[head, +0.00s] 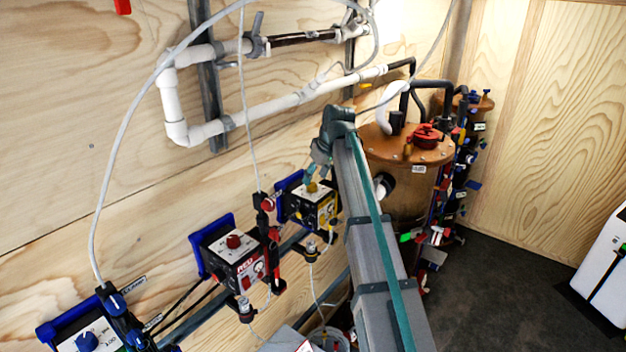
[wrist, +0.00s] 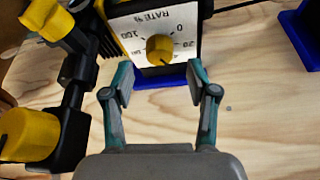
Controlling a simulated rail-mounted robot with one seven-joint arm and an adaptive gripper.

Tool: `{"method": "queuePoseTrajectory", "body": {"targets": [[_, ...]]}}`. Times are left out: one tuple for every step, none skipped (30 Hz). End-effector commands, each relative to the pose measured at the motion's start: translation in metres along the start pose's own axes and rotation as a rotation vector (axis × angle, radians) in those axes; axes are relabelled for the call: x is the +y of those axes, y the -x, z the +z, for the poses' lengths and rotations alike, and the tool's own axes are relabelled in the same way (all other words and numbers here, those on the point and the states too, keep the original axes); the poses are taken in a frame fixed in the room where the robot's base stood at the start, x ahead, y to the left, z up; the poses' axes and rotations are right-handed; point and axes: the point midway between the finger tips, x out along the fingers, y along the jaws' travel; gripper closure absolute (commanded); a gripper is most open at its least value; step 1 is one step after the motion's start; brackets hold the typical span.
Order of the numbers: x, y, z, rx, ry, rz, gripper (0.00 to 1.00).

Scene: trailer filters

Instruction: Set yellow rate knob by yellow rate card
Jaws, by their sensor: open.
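The yellow rate knob (wrist: 160,49) sits on a white dial plate marked "RATE %" (wrist: 165,22) with numbers around it. In the head view the knob (head: 312,187) is on top of a black and yellow box (head: 327,211) on the wall rail. My gripper (wrist: 160,82) is open, its two fingers apart and empty. In the wrist view the knob appears just beyond the fingertips, between their lines, and I see no contact. In the head view my gripper (head: 309,177) is close to the knob. I cannot make out a yellow rate card in either view.
Other yellow knobs (wrist: 30,135) on a black fitting stand close left of my gripper in the wrist view. A box with a red knob (head: 234,242) and one with a blue knob (head: 87,341) are to the left. A copper-coloured tank (head: 405,165) is to the right.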

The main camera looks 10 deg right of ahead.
Motion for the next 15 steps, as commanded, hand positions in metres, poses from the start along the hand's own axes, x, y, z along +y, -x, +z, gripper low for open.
{"method": "queuePoseTrajectory", "body": {"targets": [[-0.001, -0.007, 0.000, -0.003, 0.000, -0.002, 0.42], [-0.001, -0.010, 0.000, -0.002, 0.000, -0.001, 0.42], [0.000, -0.015, 0.000, -0.001, 0.000, -0.001, 0.42], [0.000, -0.019, 0.000, -0.002, 0.000, -0.001, 0.42], [0.000, -0.022, 0.000, -0.002, 0.000, -0.001, 0.42], [0.000, -0.026, 0.000, -0.002, 0.000, -0.001, 0.42], [0.000, -0.028, 0.000, -0.001, 0.000, -0.001, 0.42], [0.000, -0.030, 0.000, 0.000, 0.000, 0.000, 0.42], [0.000, -0.032, 0.000, 0.000, 0.000, 0.000, 0.42], [0.000, -0.033, 0.000, 0.000, 0.000, 0.000, 0.42], [0.000, -0.035, 0.000, 0.000, 0.000, 0.000, 0.42], [0.000, -0.036, 0.000, 0.000, 0.000, 0.000, 0.42], [0.000, -0.036, 0.000, 0.000, 0.000, 0.000, 0.42], [0.000, -0.037, 0.000, 0.000, 0.000, 0.000, 0.42], [0.000, -0.037, 0.000, 0.000, 0.000, 0.000, 0.42]]}}
